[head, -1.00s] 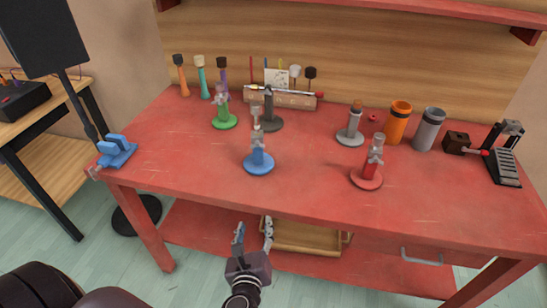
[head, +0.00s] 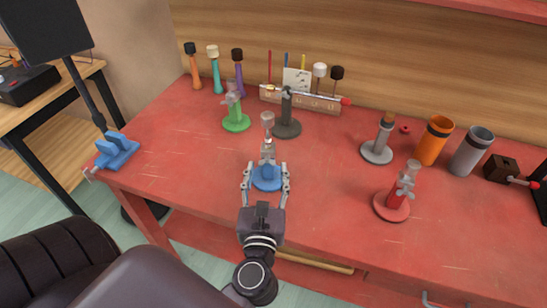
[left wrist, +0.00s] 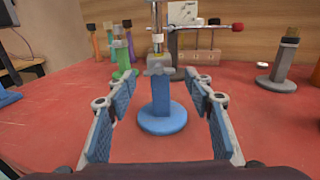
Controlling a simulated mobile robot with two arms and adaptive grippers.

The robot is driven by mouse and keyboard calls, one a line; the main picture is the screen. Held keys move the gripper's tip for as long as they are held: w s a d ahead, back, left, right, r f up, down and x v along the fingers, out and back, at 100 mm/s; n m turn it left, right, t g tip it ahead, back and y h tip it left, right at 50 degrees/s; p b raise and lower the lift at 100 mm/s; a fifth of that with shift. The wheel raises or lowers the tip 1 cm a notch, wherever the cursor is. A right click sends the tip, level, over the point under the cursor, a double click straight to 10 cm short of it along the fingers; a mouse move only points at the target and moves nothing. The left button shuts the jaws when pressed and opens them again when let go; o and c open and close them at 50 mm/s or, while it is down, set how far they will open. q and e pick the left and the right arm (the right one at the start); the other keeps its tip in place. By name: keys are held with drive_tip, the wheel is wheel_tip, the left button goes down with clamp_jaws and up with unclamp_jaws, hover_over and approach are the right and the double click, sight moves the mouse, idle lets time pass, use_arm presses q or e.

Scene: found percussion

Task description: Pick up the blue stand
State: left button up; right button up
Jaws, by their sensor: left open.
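The blue stand (head: 267,180) stands upright on the red workbench, with a round base and a grey clamp holding a clear and metallic piece on top. My left gripper (head: 266,174) is open over the bench's front part, with its fingers on either side of the stand. In the left wrist view the blue stand (left wrist: 161,108) is centred between and just beyond the two open fingers (left wrist: 160,112), with visible gaps on both sides. My right gripper is not in view.
A green stand (head: 236,121) and a dark grey stand (head: 287,126) are behind. A red stand (head: 393,204) and a grey stand (head: 377,150) are to the right. A blue clamp (head: 117,149) sits at the left edge. Bench surface (head: 200,170) left of the stand is clear.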

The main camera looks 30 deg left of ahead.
sight(268, 156)
use_arm(q)
drive_tip(key=x, duration=0.1)
drive_tip(key=p+x, duration=0.1)
drive_tip(key=x, duration=0.2)
drive_tip(key=shift+w+a+r, duration=0.1)
drive_tip(key=shift+r, duration=0.3)
drive_tip(key=x, duration=0.1)
drive_tip(key=p+x, duration=0.1)
drive_tip(key=shift+w+a+f, duration=0.1)
drive_tip(key=shift+w+f, duration=0.1)
drive_tip(key=shift+w, duration=0.05)
drive_tip(key=shift+w+a, duration=0.15)
drive_tip(key=shift+w, duration=0.05)
drive_tip(key=shift+c, duration=0.3)
drive_tip(key=c, duration=1)
clamp_jaws()
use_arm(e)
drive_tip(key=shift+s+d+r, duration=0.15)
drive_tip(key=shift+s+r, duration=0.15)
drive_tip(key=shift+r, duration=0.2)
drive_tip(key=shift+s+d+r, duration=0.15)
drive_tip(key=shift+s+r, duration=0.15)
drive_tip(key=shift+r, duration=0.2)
